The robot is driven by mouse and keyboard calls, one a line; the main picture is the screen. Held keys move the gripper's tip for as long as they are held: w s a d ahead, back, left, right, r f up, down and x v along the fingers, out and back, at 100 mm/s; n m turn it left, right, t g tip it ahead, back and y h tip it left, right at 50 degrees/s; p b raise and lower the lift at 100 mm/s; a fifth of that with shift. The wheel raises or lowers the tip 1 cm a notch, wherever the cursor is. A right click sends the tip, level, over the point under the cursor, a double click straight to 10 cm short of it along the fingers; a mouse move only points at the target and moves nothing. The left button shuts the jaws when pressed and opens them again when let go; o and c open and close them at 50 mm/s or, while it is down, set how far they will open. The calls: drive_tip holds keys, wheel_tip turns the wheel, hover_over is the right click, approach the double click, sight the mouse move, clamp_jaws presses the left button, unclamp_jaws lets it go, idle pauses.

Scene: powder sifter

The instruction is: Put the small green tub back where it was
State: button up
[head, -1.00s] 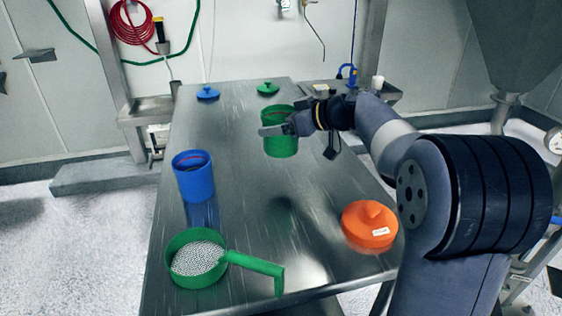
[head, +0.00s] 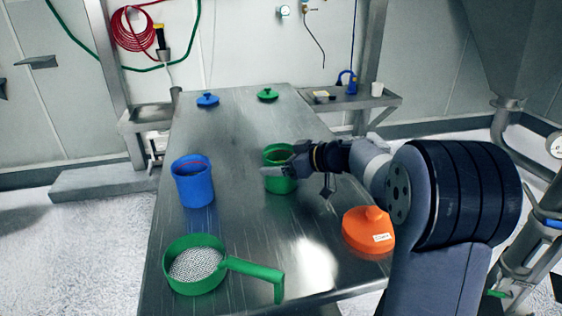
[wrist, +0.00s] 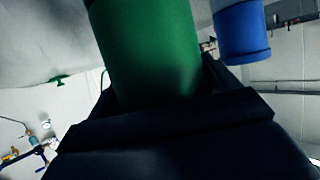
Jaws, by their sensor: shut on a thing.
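The small green tub (head: 279,184) is upright around the middle of the steel table, right of the blue tub. My gripper (head: 277,171) reaches in from the right and is shut on it. The tub fills the upper middle of the wrist view (wrist: 150,45), above the dark gripper body. Its base is at or just above the table top; I cannot tell whether it touches. A green lid with a knob (head: 267,96) lies at the far end of the table.
A blue tub (head: 193,186) stands to the left, a blue lid (head: 207,100) at the far left.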

drive_tip(key=shift+f, duration=0.15)
drive_tip(key=o, duration=1)
drive_tip(key=shift+r, duration=0.25)
drive_tip(key=v, duration=1.2)
drive_tip(key=shift+b, duration=0.3)
drive_tip(key=shift+f, duration=0.1)
